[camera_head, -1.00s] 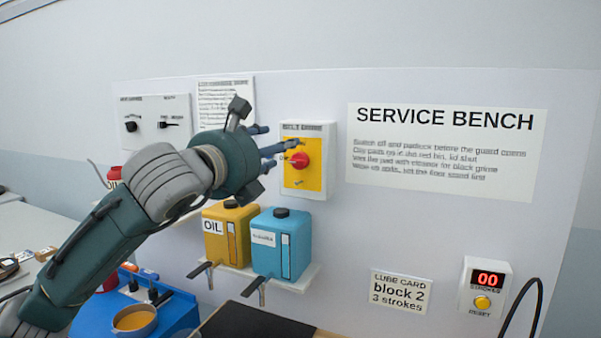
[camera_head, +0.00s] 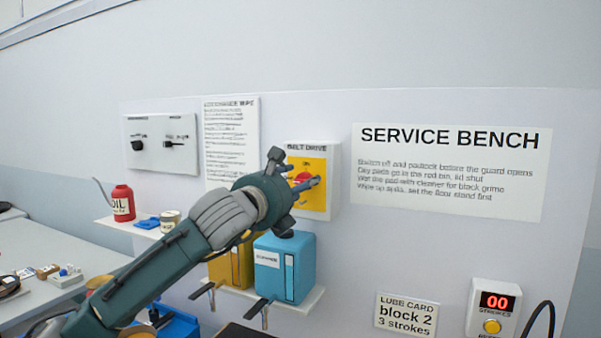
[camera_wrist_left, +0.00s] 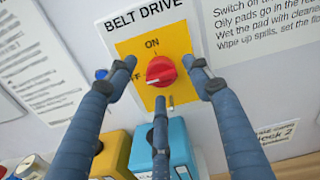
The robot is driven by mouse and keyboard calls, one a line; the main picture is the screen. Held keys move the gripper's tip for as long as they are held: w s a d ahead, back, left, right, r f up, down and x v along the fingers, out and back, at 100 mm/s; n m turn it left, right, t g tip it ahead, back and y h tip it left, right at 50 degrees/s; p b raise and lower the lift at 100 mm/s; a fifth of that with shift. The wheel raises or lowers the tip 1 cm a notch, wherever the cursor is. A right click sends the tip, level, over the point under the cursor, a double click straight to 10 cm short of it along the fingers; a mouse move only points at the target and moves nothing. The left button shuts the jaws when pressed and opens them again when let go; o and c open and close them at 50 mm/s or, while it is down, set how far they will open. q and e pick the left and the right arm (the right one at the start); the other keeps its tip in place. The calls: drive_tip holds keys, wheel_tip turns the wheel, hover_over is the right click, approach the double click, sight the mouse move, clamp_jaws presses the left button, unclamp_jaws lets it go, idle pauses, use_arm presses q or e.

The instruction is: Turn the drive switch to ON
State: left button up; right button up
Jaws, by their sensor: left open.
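The drive switch is a red knob (camera_wrist_left: 161,71) on a yellow plate (camera_wrist_left: 180,40) marked BELT DRIVE, with ON above the knob and OFF at its left. A small pale mark on the knob's lower left faces the OFF side. In the head view the knob (camera_head: 300,178) is partly hidden by my fingers. My left gripper (camera_head: 308,185) is open in front of the plate. In the wrist view its three fingers spread left, right and below the knob. I cannot tell whether any finger touches it. My right gripper is not in view.
Below the switch a shelf (camera_head: 313,301) holds a blue cleaner container (camera_head: 300,262) and a yellow one (camera_head: 220,270). A grey control box (camera_head: 160,158) hangs at left. A stroke counter (camera_head: 494,305) is at lower right. The wall right of the switch is flat.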

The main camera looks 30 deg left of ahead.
use_arm(q)
drive_tip(key=shift+w+r, duration=0.1)
drive_tip(key=shift+w, duration=0.75)
drive_tip(key=shift+c, duration=0.5)
